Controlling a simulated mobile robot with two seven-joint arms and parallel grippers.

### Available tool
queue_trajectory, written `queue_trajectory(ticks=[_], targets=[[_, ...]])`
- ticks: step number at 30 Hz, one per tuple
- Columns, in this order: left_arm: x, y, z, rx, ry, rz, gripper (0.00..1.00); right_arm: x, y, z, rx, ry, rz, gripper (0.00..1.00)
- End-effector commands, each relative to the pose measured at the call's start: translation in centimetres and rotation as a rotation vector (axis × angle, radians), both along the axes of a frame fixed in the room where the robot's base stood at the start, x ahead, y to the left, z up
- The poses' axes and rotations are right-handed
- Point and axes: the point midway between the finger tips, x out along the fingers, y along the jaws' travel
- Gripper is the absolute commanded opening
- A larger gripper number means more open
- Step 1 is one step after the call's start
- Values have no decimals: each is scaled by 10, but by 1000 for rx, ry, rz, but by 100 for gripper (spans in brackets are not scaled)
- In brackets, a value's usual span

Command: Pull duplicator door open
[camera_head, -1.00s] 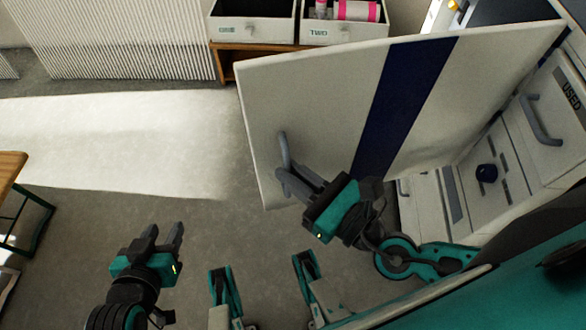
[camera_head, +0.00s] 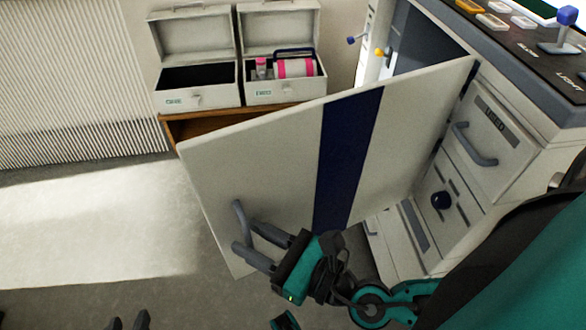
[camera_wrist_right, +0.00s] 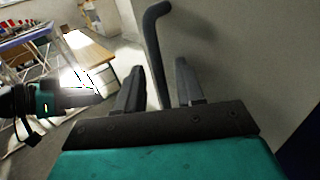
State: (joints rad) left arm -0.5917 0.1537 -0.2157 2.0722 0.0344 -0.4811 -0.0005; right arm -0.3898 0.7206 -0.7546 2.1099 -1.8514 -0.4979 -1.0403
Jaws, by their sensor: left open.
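The duplicator door (camera_head: 270,160), a pale panel with a dark blue stripe, stands swung open from the cabinet, hinged on its right side. Its grey bar handle (camera_head: 239,215) is near the free left edge. My right gripper (camera_head: 254,246) is at the handle with its fingers spread. In the right wrist view the handle (camera_wrist_right: 158,50) runs down between the two parted fingertips, closer to the left finger. Contact cannot be made out. My left gripper (camera_head: 129,320) shows only its parted fingertips at the bottom edge; it also shows in the right wrist view (camera_wrist_right: 98,97), away from the door.
Two open-lidded white boxes (camera_head: 197,97) stand on a wooden shelf behind the door. Bare floor (camera_head: 90,230) lies left of the door.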

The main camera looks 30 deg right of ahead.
Motion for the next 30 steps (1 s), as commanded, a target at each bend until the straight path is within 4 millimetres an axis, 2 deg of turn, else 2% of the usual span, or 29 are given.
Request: queue_trajectory(ticks=[4, 7, 15, 21, 30], targets=[[0, 0, -1, 1, 1, -1, 43, -6, -3, -1, -1, 2, 0, 38], [0, 0, -3, 1, 2, -1, 43, -18, -9, -2, -4, 3, 2, 38], [-1, 0, -4, 1, 4, -2, 43, -71, -37, -1, -3, 6, 5, 38], [0, -1, 0, -3, 2, 0, 43, -101, -54, 0, -3, 5, 2, 38], [1, -3, 1, -10, -1, 5, 43, -114, -61, 0, 0, 0, 1, 38]])
